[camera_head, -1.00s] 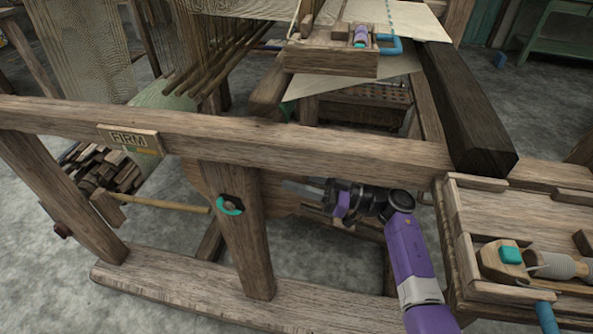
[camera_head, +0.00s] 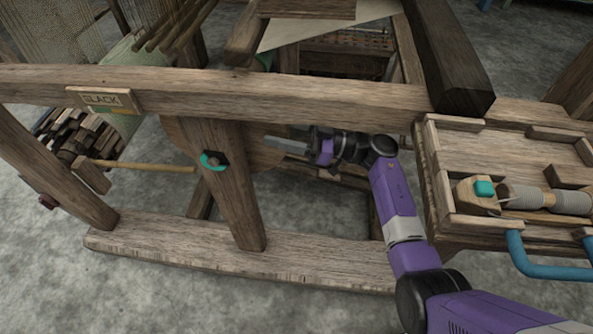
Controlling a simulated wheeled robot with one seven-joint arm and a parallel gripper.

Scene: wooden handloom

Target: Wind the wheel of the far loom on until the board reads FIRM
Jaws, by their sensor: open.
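The board (camera_head: 100,99) on the loom's long front beam reads SLACK, with an orange and green strip below it. The wooden wheel (camera_head: 258,158) shows behind the upright post, which hides its middle.
The beam (camera_head: 330,98) runs just above my gripper. A wooden stick (camera_head: 150,167) points at the wheel from the left. A tray (camera_head: 432,165) with a shuttle (camera_head: 478,195) and blue handle (camera_head: 550,268) stands right of my arm.

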